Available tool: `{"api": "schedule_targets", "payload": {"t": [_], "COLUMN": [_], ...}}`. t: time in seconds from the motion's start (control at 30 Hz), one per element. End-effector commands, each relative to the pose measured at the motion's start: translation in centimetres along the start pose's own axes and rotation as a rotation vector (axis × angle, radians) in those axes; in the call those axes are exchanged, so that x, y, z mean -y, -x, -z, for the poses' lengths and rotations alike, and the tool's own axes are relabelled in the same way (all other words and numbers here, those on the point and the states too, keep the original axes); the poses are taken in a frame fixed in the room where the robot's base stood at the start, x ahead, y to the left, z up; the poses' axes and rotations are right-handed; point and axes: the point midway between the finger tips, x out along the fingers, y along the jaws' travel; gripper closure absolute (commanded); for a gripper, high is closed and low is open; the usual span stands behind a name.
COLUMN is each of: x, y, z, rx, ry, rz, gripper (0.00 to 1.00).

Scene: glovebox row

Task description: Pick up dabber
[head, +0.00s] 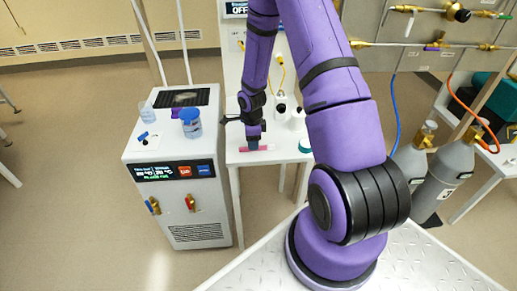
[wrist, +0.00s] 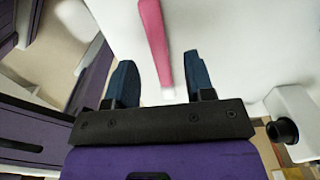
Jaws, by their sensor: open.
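The dabber looks to be the pink stick with a white end (wrist: 153,27) in the wrist view. It lies on the white bench top (head: 238,157), and in the head view a bit of its pink length (head: 268,148) shows beside my fingers. My gripper (wrist: 157,68) is open, with one dark blue finger on each side of the stick near its white end. The fingers do not visibly touch it. In the head view my gripper (head: 253,146) points down at the bench's front part and hides the stick's middle.
A white machine (head: 178,215) with a blue-lidded jar (head: 191,122) on top stands left of the bench. White bottles (head: 297,119) and a teal lid (head: 305,146) are right of my gripper. Gas cylinders (head: 445,170) stand at the right. Open floor lies at left.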

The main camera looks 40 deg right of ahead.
Motion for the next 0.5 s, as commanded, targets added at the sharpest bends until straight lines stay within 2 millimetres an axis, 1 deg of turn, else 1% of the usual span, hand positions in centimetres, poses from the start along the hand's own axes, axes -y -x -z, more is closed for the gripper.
{"api": "schedule_targets", "payload": {"t": [0.03, 0.1, 0.2, 0.3, 0.5], "x": [-0.1, -0.1, -0.1, -0.1, -0.1], "y": [-0.8, -1.6, -2.4, -2.7, -2.7], "z": [0.1, 0.0, 0.0, 0.0, 0.0], "rx": [0.000, 0.000, 0.000, 0.001, 0.001], "ry": [0.001, 0.001, 0.001, 0.001, 0.001], "rz": [-0.002, -0.002, -0.001, 0.000, 0.000], "gripper": [0.51, 0.51, 0.51, 0.51, 0.51]}}
